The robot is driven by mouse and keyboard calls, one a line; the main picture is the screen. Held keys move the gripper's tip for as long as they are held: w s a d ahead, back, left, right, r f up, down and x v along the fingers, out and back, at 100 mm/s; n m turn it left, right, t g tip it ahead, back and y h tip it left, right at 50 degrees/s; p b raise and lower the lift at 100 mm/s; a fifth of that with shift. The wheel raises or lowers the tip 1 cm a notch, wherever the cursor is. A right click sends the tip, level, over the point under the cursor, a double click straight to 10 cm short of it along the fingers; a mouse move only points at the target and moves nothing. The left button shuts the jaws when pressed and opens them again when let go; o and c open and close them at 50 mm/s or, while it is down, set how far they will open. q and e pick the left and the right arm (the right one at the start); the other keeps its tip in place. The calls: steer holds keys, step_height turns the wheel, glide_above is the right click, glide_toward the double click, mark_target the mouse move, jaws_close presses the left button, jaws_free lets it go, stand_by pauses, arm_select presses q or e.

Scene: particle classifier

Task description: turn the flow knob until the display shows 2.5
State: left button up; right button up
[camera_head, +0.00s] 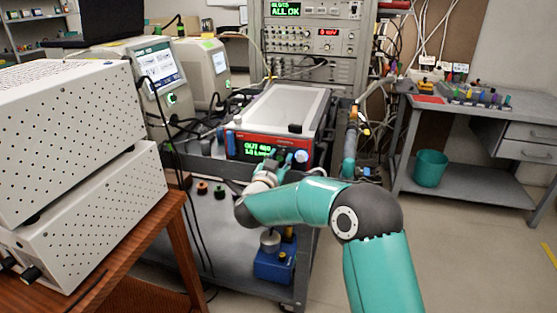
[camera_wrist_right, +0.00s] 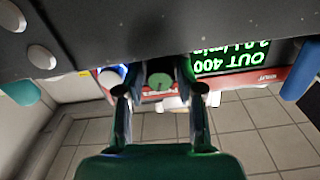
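The classifier (camera_head: 301,107) stands on the cart, with a red front panel and a lit green display (camera_head: 258,149). The display also shows upside down in the right wrist view (camera_wrist_right: 232,57); it reads OUT 400 above a flow line in L/min, whose digits I cannot read surely. My right gripper (camera_head: 284,160) is at the front panel, just right of the display. In the wrist view its two fingers (camera_wrist_right: 160,88) stand apart on either side of a dark round knob with a green face (camera_wrist_right: 160,80). I see no clear grip on it. My left gripper is out of view.
A blue-white round part (camera_head: 301,157) sits right of the gripper on the panel. Perforated white boxes (camera_head: 75,130) stand on a wooden table at left. A blue box (camera_head: 273,262) is on the cart's lower shelf.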

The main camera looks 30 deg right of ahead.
steer(key=c, duration=0.5)
steer(key=shift+a, duration=0.2)
jaws_close()
steer(key=shift+d+r+p, duration=0.1)
steer(key=shift+d+p, duration=0.05)
steer(key=shift+p, duration=0.25)
steer(key=n+p, duration=0.2)
steer(key=shift+r+n+p, duration=0.15)
steer(key=shift+n+p, duration=0.15)
steer(key=shift+p, duration=0.05)
steer(key=shift+n+p, duration=1.5)
steer(key=shift+n, duration=0.2)
steer(key=shift+f, duration=0.2)
steer(key=o, duration=1)
jaws_free()
